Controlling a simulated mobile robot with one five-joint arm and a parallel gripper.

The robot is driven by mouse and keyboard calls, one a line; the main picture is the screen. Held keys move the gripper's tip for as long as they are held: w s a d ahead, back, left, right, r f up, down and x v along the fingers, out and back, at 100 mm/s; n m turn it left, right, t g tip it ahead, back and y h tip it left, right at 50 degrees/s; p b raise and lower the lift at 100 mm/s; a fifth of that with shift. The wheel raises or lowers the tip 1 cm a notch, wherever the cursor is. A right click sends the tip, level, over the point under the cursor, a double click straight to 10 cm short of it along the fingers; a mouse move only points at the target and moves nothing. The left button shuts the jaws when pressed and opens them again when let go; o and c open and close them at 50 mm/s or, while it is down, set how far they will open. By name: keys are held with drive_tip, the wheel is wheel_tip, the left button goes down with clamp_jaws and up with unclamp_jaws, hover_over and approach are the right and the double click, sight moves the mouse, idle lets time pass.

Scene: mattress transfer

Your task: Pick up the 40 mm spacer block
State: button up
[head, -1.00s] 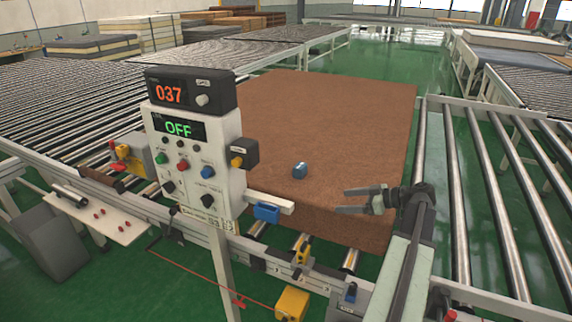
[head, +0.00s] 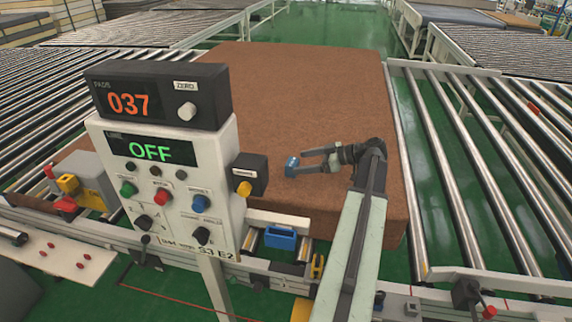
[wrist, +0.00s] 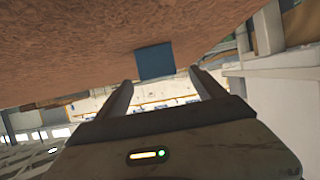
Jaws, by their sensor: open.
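The spacer block is a small blue block (head: 292,166) on top of the brown mattress (head: 300,85), near its front half. My gripper (head: 296,162) reaches in from the right over the mattress, its fingers pointing left with their tips at or very near the block. In the wrist view the blue block (wrist: 155,62) shows just beyond the tips of the two spread fingers, between their lines. My gripper (wrist: 160,82) is open and holds nothing. I cannot tell whether a finger touches the block.
A control box (head: 165,180) with displays reading 037 and OFF stands at the front left, close to the mattress. A blue part (head: 280,238) sits on the front rail. Roller conveyors (head: 480,150) flank the mattress. The mattress top behind the block is clear.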

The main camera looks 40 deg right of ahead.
sight(291, 161)
drive_tip(key=shift+b+x, duration=0.55)
drive_tip(key=shift+x, duration=0.7)
drive_tip(key=shift+b+x, duration=0.95)
drive_tip(key=shift+x, duration=1.7)
drive_tip(key=shift+r, duration=0.1)
drive_tip(key=c, duration=1.5)
drive_tip(key=shift+r+p, duration=0.4)
drive_tip(key=shift+p, duration=0.05)
wheel_tip(291, 161, up, 3)
drive_tip(key=p, duration=0.3)
drive_tip(key=s+a, duration=0.1)
drive_tip(key=s, duration=0.4)
drive_tip(key=s+a, duration=0.1)
drive_tip(key=s, duration=0.4)
drive_tip(key=s+a+r+p, duration=0.1)
drive_tip(key=s, duration=0.4)
drive_tip(key=shift+s+a+r, duration=0.1)
drive_tip(key=shift+s, duration=0.25)
